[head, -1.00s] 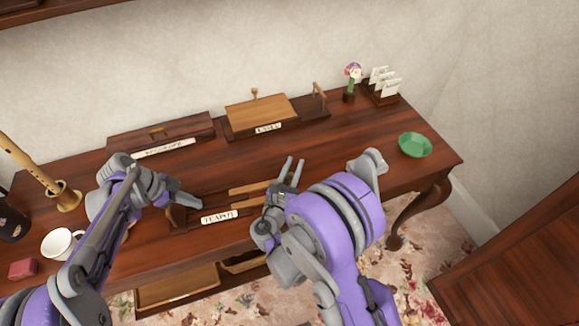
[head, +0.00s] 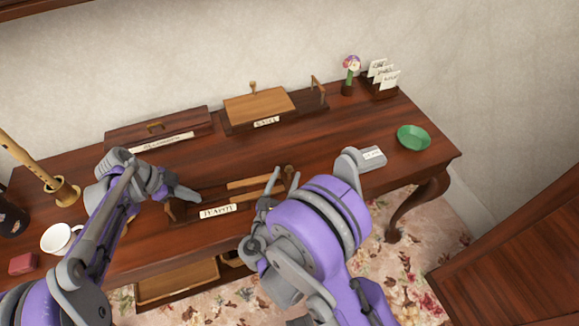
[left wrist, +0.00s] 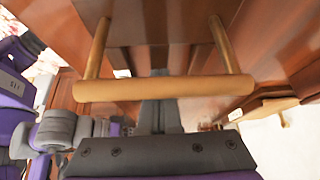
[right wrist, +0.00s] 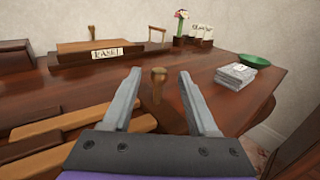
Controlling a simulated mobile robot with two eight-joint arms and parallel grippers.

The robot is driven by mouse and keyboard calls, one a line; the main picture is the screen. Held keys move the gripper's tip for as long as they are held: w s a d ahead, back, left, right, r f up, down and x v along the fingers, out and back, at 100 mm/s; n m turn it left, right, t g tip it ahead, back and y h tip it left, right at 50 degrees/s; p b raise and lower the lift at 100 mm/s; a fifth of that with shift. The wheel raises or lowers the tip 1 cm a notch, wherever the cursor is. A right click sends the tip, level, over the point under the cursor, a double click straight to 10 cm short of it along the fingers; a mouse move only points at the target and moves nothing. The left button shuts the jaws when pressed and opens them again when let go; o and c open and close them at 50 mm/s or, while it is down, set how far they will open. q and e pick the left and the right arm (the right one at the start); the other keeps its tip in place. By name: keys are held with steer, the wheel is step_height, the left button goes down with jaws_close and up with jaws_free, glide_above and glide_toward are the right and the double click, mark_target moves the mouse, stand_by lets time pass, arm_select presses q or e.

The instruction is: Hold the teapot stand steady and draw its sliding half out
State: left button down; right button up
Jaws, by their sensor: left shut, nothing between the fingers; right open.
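The teapot stand lies at the front middle of the table, its TEAPOT label (head: 217,211) facing me and wooden slats (head: 255,183) on its right part. My left gripper (head: 190,194) is shut and empty at the stand's left end. In the left wrist view a round wooden handle bar (left wrist: 165,88) on two posts crosses in front of the left fingers, which pass behind it. My right gripper (head: 282,182) is open at the stand's right end. In the right wrist view a wooden knob (right wrist: 158,78) shows between its open fingers (right wrist: 158,100); contact cannot be told.
A stand labelled EASEL (head: 258,104) and a long dark box (head: 160,130) are behind. A grey labelled stack (right wrist: 235,75) and green bowl (head: 413,137) are right. A white mug (head: 60,238) and red block (head: 22,263) are left. A drawer (head: 178,283) shows below.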

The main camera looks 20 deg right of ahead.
arm_select(q)
steer(key=shift+f, duration=0.1)
arm_select(e)
steer(key=shift+s+a, duration=0.25)
steer(key=shift+s, duration=0.1)
arm_select(q)
steer(key=shift+r+p, duration=1.9)
steer(key=shift+r, duration=1.2)
arm_select(e)
steer(key=shift+w+r, duration=0.25)
steer(key=shift+r, duration=0.9)
steer(key=shift+w+r, duration=0.25)
steer(key=shift+r, duration=0.85)
